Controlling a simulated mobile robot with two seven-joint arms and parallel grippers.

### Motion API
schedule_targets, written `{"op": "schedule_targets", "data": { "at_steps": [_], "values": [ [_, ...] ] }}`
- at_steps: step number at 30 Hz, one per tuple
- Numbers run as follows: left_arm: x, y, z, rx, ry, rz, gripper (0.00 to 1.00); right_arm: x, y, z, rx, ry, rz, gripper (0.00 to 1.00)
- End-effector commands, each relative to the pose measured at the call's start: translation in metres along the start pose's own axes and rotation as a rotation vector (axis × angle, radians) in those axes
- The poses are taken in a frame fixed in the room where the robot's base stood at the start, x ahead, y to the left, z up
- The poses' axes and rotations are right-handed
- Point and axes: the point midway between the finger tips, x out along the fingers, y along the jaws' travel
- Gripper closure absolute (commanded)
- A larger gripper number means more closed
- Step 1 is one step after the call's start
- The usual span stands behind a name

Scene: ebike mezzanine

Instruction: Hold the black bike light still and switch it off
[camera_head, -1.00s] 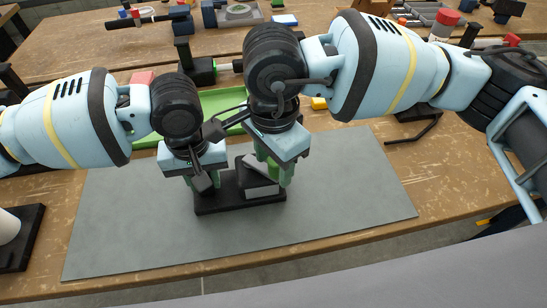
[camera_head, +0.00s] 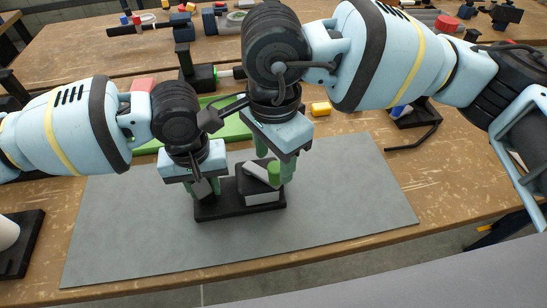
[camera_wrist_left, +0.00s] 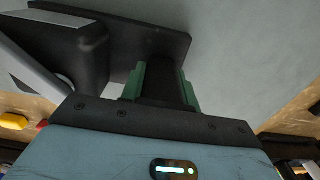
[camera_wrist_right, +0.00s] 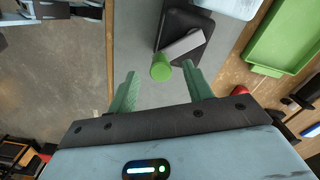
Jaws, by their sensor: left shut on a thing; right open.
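The black bike light (camera_head: 256,184) stands on a flat black base (camera_head: 240,208) on the grey mat. A light grey lever (camera_head: 262,174) with a green round end (camera_head: 274,172) lies across its top; it also shows in the right wrist view (camera_wrist_right: 183,46). My left gripper (camera_head: 203,190) is shut on a black upright part at the base's left end, between its green fingers in the left wrist view (camera_wrist_left: 163,82). My right gripper (camera_head: 276,157) is open and empty just above the lever's green end. In the right wrist view its fingers (camera_wrist_right: 161,84) are spread, with the green end beyond them.
A green tray (camera_head: 222,125) lies behind the mat, partly hidden by my arms. A yellow piece (camera_head: 320,108) and a black bent rod (camera_head: 418,137) lie to the right. A black stand (camera_head: 22,245) with a white roll is at left. The grey mat (camera_head: 350,195) is clear at right.

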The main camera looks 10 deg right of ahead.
Motion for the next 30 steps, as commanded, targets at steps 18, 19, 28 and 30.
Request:
{"op": "schedule_targets", "data": {
  "at_steps": [18,19,28,30],
  "values": [
    [0.000,0.000,0.000,0.001,0.000,0.000,1.00,-0.027,0.000,0.000,-0.001,0.000,-0.001,0.49],
    [0.000,0.000,0.000,0.001,0.000,0.000,1.00,-0.028,0.000,0.000,-0.001,0.000,-0.001,0.49],
    [0.000,0.000,0.000,0.001,0.000,0.000,1.00,-0.038,0.000,0.000,-0.001,0.000,0.000,0.49],
    [0.000,0.000,0.000,0.001,0.000,0.000,1.00,-0.039,0.000,0.000,-0.001,0.000,0.000,0.49]
  ]
}}
